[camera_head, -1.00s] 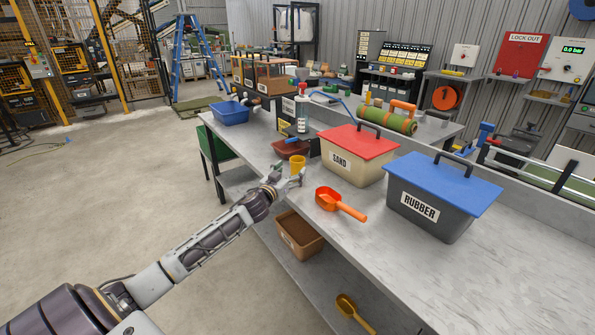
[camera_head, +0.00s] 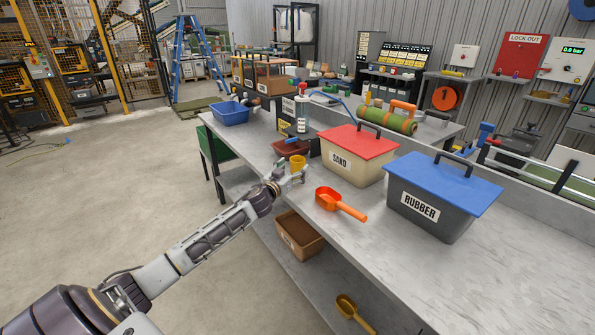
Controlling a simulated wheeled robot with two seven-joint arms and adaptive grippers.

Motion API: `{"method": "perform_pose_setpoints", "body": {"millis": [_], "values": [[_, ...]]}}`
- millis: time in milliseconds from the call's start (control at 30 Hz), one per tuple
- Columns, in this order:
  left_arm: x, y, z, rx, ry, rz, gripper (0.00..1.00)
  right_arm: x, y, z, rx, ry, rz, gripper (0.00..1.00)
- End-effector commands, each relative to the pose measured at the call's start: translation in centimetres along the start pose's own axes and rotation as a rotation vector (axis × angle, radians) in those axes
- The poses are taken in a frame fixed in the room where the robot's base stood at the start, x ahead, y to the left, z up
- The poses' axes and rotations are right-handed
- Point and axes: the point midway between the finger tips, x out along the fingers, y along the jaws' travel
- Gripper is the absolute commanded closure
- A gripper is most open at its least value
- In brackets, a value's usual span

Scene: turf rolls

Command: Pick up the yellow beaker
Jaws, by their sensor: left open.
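The yellow beaker (camera_head: 298,162) stands upright on the grey workbench, in front of a dark red tub. My left gripper (camera_head: 292,174) is open at the bench's front edge, just in front of the beaker. Its fingers overlap the beaker's lower part in the picture, and I cannot tell whether they touch it. My right gripper is not in view.
An orange scoop (camera_head: 340,203) lies to the right of the gripper. The SAND box (camera_head: 352,166) and the RUBBER box (camera_head: 428,214) stand behind and right. The dark red tub (camera_head: 291,147) and a white bottle (camera_head: 302,117) are behind the beaker. A brown bin (camera_head: 300,235) sits below.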

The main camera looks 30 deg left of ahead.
Motion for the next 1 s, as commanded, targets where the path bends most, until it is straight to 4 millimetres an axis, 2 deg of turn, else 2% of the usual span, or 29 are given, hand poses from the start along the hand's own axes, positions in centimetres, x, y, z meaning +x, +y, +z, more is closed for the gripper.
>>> {"method": "perform_pose_setpoints", "body": {"millis": [233, 600, 1000], "values": [[1.5, -0.3, 0.1, 0.002, 0.001, 0.0, 0.23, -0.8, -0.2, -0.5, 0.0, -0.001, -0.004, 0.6], [3.5, -0.3, 0.1, 0.0, 0.0, 0.0, 0.23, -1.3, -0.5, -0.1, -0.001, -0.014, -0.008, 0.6], [4.0, -0.3, 0.1, 0.0, 0.0, 0.0, 0.23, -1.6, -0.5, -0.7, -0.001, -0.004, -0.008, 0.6]]}}
